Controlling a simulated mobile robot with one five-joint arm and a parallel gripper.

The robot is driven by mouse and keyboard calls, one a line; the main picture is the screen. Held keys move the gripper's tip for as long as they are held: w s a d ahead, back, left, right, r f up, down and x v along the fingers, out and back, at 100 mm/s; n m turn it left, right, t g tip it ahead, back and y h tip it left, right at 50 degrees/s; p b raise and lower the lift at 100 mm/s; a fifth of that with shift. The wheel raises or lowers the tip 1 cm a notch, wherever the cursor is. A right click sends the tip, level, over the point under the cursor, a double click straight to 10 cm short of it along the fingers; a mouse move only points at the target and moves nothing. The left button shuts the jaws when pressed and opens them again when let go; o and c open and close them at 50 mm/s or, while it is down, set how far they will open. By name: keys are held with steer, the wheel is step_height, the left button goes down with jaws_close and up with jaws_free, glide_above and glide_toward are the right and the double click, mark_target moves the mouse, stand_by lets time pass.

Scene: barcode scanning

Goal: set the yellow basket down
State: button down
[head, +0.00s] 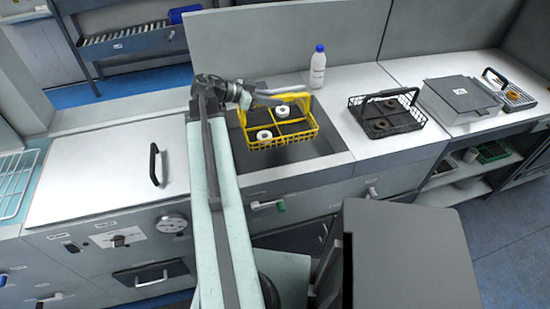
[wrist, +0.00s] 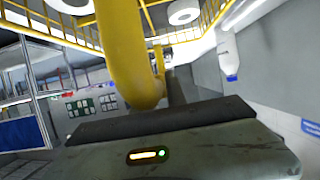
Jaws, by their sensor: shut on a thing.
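The yellow basket (head: 281,143) is in the middle of the head view, over the grey sink-like recess (head: 330,161). It is a wire basket with dividers and holds white rings (head: 264,135). My gripper (head: 285,95) is above its back part, shut on its handle. The thick yellow handle (wrist: 122,50) fills the middle of the wrist view, against the jaw. The basket looks roughly level. I cannot tell whether its bottom touches the recess floor or hangs above it.
A white bottle with a blue cap (head: 318,68) stands behind the recess. A black basket (head: 386,115) with brown rings and a grey box (head: 460,98) stand on the right worktop. The left white lid (head: 110,170) with a black handle is clear.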

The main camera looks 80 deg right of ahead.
mark_target(276, 125)
steer(key=shift+s+a+f, duration=0.1)
steer(key=shift+s+f, duration=0.1)
steer(key=shift+s, duration=0.05)
step_height(276, 125, down, 11)
steer(key=b, duration=1.1)
steer(key=shift+f, duration=0.1)
steer(key=c, duration=1.3)
jaws_free()
steer(key=shift+c, duration=0.2)
